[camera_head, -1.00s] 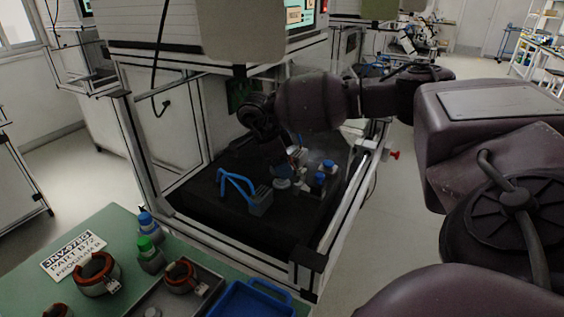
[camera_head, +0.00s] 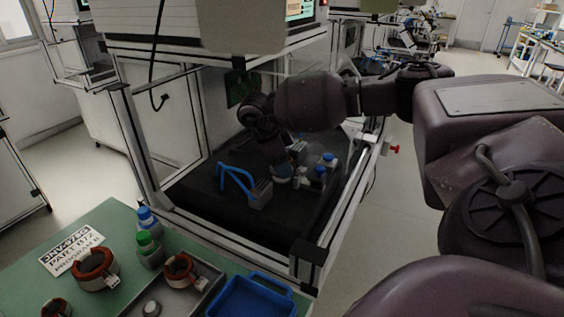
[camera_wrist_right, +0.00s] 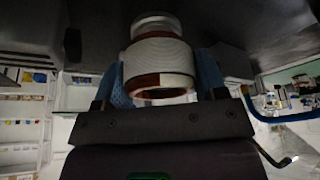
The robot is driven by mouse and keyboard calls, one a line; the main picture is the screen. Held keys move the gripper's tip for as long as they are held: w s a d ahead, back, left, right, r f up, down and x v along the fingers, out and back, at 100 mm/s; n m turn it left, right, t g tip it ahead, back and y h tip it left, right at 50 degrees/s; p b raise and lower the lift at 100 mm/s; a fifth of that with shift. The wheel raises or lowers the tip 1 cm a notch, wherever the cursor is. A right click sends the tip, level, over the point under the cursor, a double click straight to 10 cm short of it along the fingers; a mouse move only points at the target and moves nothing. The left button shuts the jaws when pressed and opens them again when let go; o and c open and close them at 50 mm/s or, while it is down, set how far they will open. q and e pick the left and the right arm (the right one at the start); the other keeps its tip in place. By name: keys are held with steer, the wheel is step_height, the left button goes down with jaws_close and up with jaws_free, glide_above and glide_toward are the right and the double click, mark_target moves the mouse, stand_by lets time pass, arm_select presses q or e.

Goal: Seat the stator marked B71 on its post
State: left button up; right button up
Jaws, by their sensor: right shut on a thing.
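My right gripper (camera_wrist_right: 160,90) is shut on a stator (camera_wrist_right: 158,65). In the right wrist view the stator is a pale ring with a red-brown band, held between two blue fingers. A round pale part (camera_wrist_right: 156,25) is just beyond it, in line with it; I cannot tell whether they touch. No B71 mark is readable. In the head view my right gripper (camera_head: 279,172) is low inside the dark-floored machine bay, and the held stator is mostly hidden or too small to make out. My left gripper is not in view.
A grey block (camera_head: 261,193) with a blue handle (camera_head: 234,176) stands left of the gripper. Blue-capped items (camera_head: 328,160) stand to its right. Frame posts edge the bay. The green table (camera_head: 110,225) holds other stators (camera_head: 95,268), bottles (camera_head: 148,248) and a blue tray (camera_head: 250,303).

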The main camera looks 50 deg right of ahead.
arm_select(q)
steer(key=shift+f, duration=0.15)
arm_select(e)
steer(key=shift+f, duration=0.55)
steer(key=o, duration=1.2)
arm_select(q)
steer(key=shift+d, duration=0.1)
arm_select(e)
steer(key=shift+f, duration=0.15)
steer(key=shift+s+f, duration=0.1)
steer(key=v, duration=0.4)
steer(key=shift+r, duration=0.4)
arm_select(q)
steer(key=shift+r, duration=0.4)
arm_select(e)
steer(key=v, duration=0.6)
steer(key=shift+w+r, duration=0.25)
steer(key=shift+w, duration=0.05)
